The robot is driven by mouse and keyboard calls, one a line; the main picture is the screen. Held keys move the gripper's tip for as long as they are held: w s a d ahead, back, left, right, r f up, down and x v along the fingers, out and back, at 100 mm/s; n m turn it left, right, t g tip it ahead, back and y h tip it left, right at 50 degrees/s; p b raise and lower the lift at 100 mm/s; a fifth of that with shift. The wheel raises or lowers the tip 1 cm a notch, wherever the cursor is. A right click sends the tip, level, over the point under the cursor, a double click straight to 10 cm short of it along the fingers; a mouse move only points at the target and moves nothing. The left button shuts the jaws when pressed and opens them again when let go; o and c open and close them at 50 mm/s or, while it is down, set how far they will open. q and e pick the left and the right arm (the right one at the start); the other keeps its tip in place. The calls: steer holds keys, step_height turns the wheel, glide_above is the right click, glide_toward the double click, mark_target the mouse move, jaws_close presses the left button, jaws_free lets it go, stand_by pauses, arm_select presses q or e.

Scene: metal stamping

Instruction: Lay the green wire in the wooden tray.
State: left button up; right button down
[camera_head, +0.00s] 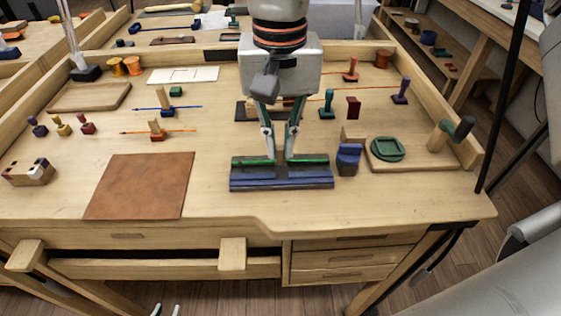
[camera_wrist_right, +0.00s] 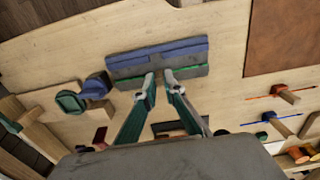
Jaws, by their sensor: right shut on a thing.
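The green wire (camera_head: 309,161) lies along the back part of a dark grey and blue grooved block (camera_head: 282,183) at the front middle of the bench. It also shows in the right wrist view (camera_wrist_right: 196,68). My right gripper (camera_head: 279,160) points down over the block, its fingertips at the wire, shut on it. The wire still looks level with the block; any gap beneath is too small to tell. The wooden tray (camera_head: 88,97) is a shallow, empty board with a rim at the back left. My left gripper (camera_head: 166,311) barely shows at the bottom edge, fingertips apart and empty.
A brown leather mat (camera_head: 140,186) lies left of the block. A blue tool (camera_head: 348,158) and a board with a green ring (camera_head: 388,149) stand to the right. Blue (camera_head: 185,107) and orange (camera_head: 180,131) wires with stamps lie between block and tray.

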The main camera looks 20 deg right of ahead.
step_height(320, 180, up, 2)
steer(key=shift+r+p, duration=0.2)
steer(key=shift+p, duration=0.55)
steer(key=shift+r+p, duration=0.5)
steer(key=shift+r, duration=0.1)
steer(key=shift+r+p, duration=1.1)
steer(key=shift+r, duration=0.05)
steer(key=shift+w, duration=0.1)
